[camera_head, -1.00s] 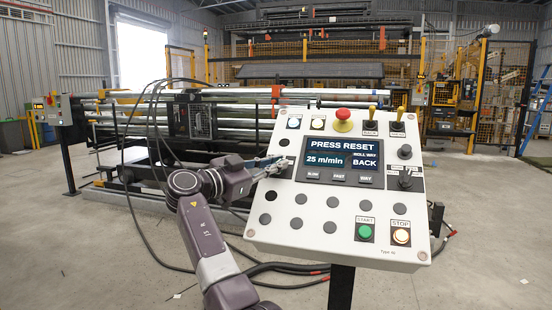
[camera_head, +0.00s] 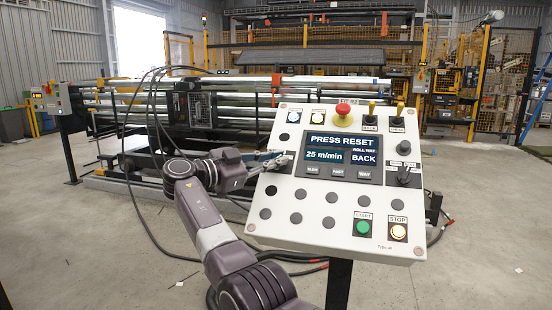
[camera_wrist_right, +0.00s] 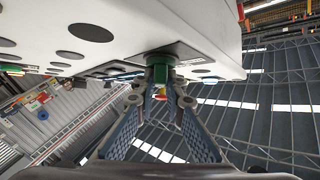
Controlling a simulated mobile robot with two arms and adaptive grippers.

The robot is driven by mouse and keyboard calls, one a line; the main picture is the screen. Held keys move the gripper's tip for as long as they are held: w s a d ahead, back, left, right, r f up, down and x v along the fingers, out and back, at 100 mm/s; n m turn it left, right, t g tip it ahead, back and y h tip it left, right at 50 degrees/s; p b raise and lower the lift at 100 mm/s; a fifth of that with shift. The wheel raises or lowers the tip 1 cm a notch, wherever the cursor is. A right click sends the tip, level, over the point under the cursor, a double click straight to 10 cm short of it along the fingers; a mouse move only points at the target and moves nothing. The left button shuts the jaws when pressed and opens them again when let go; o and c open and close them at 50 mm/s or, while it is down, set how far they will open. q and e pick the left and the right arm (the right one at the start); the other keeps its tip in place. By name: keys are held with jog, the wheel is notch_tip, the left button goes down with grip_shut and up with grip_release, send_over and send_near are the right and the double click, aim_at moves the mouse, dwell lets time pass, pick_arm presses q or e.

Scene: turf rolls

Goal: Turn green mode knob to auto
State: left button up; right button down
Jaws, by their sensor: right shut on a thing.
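The white control panel (camera_head: 300,235) stands tilted on a dark post. The green mode knob (camera_wrist_right: 160,58) sticks out from the panel in the right wrist view, with a dark label plate at its base. My right gripper (camera_head: 278,162) is at the panel's left edge, beside the display. It also shows in the right wrist view (camera_wrist_right: 160,97), its two fingertips closed around the knob's end. In the head view the gripper hides the knob, so its pointing direction cannot be read. My left gripper is not in view.
The panel display (camera_head: 341,156) reads "PRESS RESET", "25 m/min" and "BACK". A red mushroom button (camera_head: 343,110), a green start button (camera_head: 363,228) and a lit stop button (camera_head: 398,232) are on the panel. A roller machine (camera_head: 190,108) stands behind. Grey floor is clear at left.

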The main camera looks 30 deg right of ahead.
jog(key=shift+f, duration=0.35)
jog(key=c, duration=2.1)
grip_release()
jog(key=shift+o, duration=0.6)
jog(key=shift+w, duration=0.1)
jog(key=shift+r, duration=0.2)
jog(key=a, duration=1.2)
jog(key=shift+s, duration=0.25)
jog(key=shift+f, duration=0.1)
